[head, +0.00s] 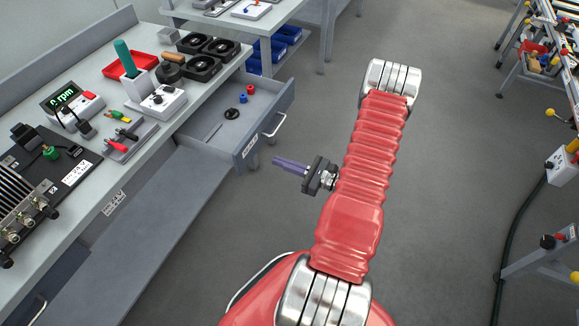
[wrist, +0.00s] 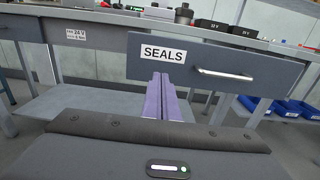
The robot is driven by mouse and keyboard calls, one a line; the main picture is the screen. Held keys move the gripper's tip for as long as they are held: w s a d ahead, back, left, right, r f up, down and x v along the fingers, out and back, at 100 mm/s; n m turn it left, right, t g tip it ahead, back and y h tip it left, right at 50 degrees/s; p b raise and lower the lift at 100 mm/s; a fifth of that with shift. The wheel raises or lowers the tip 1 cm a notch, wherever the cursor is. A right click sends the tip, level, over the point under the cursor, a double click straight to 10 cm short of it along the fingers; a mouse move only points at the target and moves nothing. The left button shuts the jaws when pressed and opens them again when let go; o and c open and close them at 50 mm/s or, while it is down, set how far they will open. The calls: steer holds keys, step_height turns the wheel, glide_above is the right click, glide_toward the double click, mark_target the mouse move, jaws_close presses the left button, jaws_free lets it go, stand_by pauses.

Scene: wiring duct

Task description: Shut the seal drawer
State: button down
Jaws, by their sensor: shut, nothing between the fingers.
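The seal drawer (head: 233,118) is pulled out from under the workbench in the head view. Inside it lie a red ring, a blue piece, a black ring and a thin flat tool. Its grey front (wrist: 215,68) fills the upper right of the wrist view, with a white "SEALS" label and a bar handle (wrist: 226,74) to the right of the label. My gripper (head: 275,161) is shut and empty, its purple fingers pointing toward the drawer front. In the wrist view the fingertips (wrist: 159,76) show just below the label; I cannot tell whether they touch the front.
The workbench (head: 78,213) on the left carries a meter, fans, a red tray (head: 130,65) and other devices. A lower shelf (head: 150,225) runs beneath it. Blue bins (head: 287,36) stand under the bench behind. The floor (head: 440,190) to the right is clear, with a black cable farther right.

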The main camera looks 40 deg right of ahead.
mark_target(250, 151)
steer(key=shift+x, duration=4.25)
